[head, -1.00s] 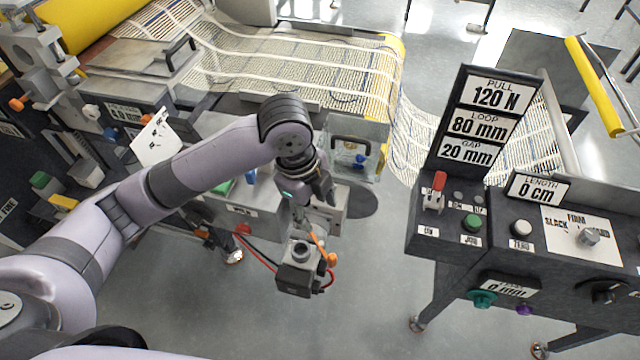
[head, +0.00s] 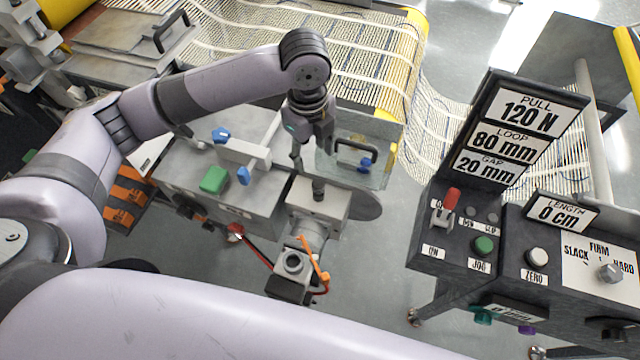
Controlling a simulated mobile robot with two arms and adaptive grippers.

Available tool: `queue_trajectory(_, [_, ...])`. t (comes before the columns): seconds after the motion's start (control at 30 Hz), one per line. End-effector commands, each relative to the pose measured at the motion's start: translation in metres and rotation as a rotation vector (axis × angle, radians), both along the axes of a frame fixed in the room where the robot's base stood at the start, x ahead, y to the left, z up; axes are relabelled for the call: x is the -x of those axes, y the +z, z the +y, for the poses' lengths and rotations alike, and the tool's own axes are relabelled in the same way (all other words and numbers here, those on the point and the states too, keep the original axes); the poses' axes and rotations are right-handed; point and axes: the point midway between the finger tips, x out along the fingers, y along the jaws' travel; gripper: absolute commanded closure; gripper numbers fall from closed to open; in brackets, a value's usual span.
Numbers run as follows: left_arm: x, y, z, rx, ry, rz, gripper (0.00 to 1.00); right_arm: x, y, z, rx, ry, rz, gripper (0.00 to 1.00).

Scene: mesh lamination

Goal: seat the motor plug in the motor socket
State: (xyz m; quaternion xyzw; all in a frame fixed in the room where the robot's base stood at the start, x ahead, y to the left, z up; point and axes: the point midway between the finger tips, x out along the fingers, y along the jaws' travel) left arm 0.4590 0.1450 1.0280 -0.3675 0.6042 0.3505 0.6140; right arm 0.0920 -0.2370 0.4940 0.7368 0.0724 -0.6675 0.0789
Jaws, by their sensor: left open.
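My left gripper (head: 311,155) points down above the grey drive housing (head: 330,199), with its fingers apart. A small dark cylinder (head: 318,189), which may be the motor plug, stands upright below the fingers, at the top of the housing. I cannot tell whether a finger touches it. The motor (head: 310,232) hangs off the near side of the housing. A round, dark-centred opening that looks like the motor socket (head: 293,263) faces up on its end block. An orange strap or lever (head: 314,258) lies beside the opening. My right gripper is not in view.
A clear guard (head: 365,165) stands right of my gripper. Left is a grey bench with a green block (head: 214,179). The control console (head: 500,235) stands at right, beyond open floor.

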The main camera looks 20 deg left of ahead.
Motion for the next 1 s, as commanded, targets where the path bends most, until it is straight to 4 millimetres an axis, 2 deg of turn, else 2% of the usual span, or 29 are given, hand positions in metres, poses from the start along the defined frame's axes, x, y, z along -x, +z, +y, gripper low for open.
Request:
queue_trajectory(0.03, [0.001,-0.010,0.000,-0.002,0.000,0.005,0.52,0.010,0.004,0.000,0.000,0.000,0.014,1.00])
queue_trajectory(0.13, [0.001,-0.032,0.000,-0.002,0.001,0.004,0.52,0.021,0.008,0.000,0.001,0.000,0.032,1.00])
queue_trajectory(0.3, [-0.001,-0.064,-0.002,-0.001,0.001,0.003,0.52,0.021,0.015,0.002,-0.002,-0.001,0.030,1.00])
queue_trajectory(0.6, [-0.001,-0.088,-0.005,0.000,-0.001,0.002,0.52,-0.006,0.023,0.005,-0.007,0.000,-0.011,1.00])
queue_trajectory(0.77, [0.000,-0.109,-0.014,-0.001,-0.001,0.003,0.52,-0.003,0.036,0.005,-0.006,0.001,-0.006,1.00])
queue_trajectory(0.9, [-0.001,-0.128,-0.013,0.000,0.001,0.001,0.52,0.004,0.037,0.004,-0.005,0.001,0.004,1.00])
queue_trajectory(1.0, [-0.001,-0.133,-0.013,0.000,-0.001,-0.001,0.52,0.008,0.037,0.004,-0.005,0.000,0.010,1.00])
